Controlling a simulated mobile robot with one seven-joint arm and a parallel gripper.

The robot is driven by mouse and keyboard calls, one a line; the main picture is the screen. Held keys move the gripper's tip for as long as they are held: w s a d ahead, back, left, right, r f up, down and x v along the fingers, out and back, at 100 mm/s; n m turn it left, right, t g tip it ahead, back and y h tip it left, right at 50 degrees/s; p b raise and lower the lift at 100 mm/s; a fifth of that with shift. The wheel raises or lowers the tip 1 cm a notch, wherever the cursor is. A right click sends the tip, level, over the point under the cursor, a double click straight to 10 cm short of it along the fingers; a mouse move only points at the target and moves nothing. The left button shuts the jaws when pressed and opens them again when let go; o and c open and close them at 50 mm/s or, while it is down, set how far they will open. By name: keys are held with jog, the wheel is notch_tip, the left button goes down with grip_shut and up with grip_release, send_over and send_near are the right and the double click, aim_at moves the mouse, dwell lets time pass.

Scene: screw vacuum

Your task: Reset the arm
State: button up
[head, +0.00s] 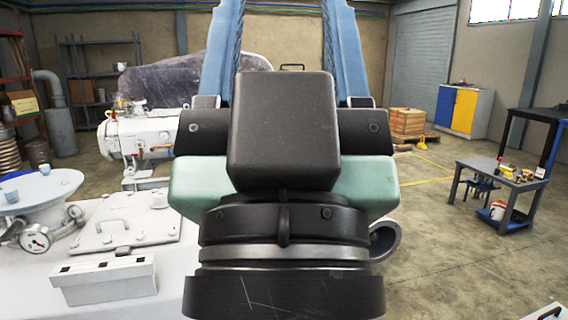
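My gripper (283,40) fills the middle of the head view, seen from behind. It has a black wrist collar, a pale green body and a black block on top. Its two blue fingers reach up and away, with a wide gap between them, so it is open. Nothing shows between the fingers, but their tips seem cut off by the top edge. The gripper hides the middle of the scene behind it.
A white machine (110,225) with a gauge (36,238) is at left. At right, a small grey table (500,174) holds brass-coloured parts. A blue and yellow cabinet (464,110) and wooden crate (407,121) stand behind. The floor at right is mostly clear.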

notch_tip(320, 180, up, 20)
jog(key=p, duration=1.7)
jog(key=shift+f, duration=0.2)
